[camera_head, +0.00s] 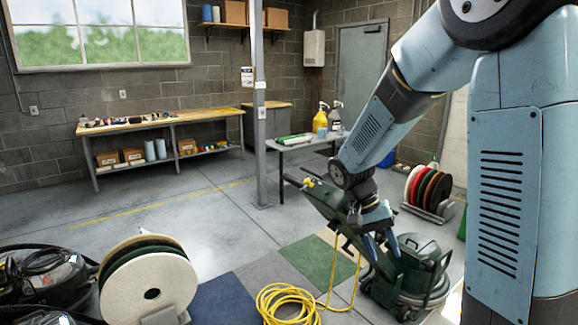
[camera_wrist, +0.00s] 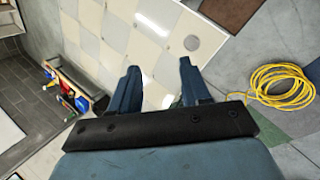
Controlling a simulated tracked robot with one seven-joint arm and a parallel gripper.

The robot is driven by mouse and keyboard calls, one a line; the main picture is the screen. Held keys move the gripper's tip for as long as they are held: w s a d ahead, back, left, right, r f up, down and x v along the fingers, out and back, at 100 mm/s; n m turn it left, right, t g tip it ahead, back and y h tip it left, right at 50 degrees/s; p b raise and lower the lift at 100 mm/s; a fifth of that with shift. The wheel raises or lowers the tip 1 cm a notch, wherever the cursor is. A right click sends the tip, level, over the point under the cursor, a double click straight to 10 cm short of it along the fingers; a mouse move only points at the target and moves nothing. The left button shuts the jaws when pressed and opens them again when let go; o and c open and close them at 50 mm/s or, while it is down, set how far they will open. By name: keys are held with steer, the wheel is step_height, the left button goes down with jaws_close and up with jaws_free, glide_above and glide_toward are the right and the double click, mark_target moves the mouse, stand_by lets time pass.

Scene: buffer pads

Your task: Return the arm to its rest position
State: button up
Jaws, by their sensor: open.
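My arm reaches out from the right side of the head view and bends downward. My gripper (camera_head: 380,250) hangs at its end, in front of a dark green machine (camera_head: 408,272) in that view. In the wrist view the two blue fingers of my gripper (camera_wrist: 158,88) stand well apart with nothing between them. Pale square floor tiles (camera_wrist: 122,38) show beyond the fingertips. I cannot tell how far the gripper is from the green machine.
A coiled yellow cord (camera_head: 288,302) lies on coloured carpet squares, and also shows in the wrist view (camera_wrist: 282,86). A grey post (camera_head: 260,110) rises mid-room. A workbench (camera_head: 165,123) lines the back wall. Open grey floor lies between.

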steer(key=s+d+r+n+t+y, duration=0.1)
steer(key=s+r+n+t+y, duration=0.2)
steer(key=s+r+t, duration=0.5)
steer(key=s+r+y, duration=0.1)
steer(key=s+r, duration=0.5)
steer(key=r, duration=0.2)
steer(key=shift+s+d+n+t+y, duration=0.2)
steer(key=shift+s+n+t+y, duration=0.1)
steer(key=shift+s+t, duration=0.1)
